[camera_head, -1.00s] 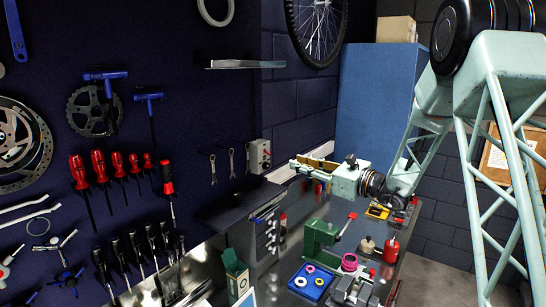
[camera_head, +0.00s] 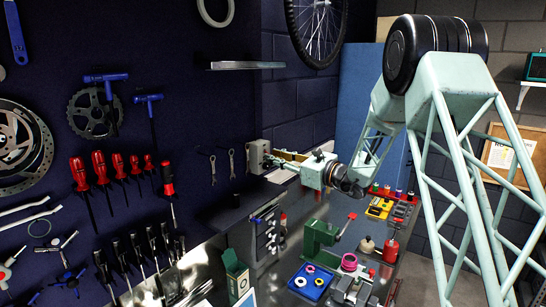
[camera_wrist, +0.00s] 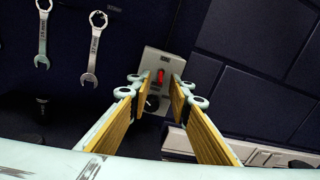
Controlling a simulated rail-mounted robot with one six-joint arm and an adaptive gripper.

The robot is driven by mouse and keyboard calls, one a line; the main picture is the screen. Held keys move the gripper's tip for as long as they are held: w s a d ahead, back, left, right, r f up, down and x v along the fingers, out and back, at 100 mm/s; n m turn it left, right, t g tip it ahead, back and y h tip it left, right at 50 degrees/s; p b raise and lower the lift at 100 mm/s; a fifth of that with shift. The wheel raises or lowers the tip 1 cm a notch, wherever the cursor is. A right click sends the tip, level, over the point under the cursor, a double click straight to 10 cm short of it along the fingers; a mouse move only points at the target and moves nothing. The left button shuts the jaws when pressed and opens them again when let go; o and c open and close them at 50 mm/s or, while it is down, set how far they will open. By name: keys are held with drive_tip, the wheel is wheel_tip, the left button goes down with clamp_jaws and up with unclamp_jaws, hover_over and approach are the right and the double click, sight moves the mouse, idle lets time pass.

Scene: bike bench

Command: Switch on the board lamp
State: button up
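A grey switch box (camera_head: 257,154) is on the dark tool board near its right edge, partly behind my fingertips in the head view. In the wrist view the box (camera_wrist: 163,62) is straight ahead, with a red switch (camera_wrist: 160,76) on its face. A small dark round part shows below the switch. My gripper (camera_head: 275,160) is at the box from the right. In the wrist view my gripper (camera_wrist: 162,88) is open and empty, its yellow-padded fingers on either side of the red switch. I cannot tell whether they touch the box. No lit lamp is recognisable.
Two wrenches (camera_wrist: 92,48) hang left of the box. A flat grey bar (camera_head: 245,65) juts out above. A blue cabinet (camera_head: 362,110) stands behind my arm.

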drive_tip(key=shift+w+a, duration=0.35)
drive_tip(key=shift+a, duration=0.1)
drive_tip(key=shift+c, duration=0.8)
clamp_jaws()
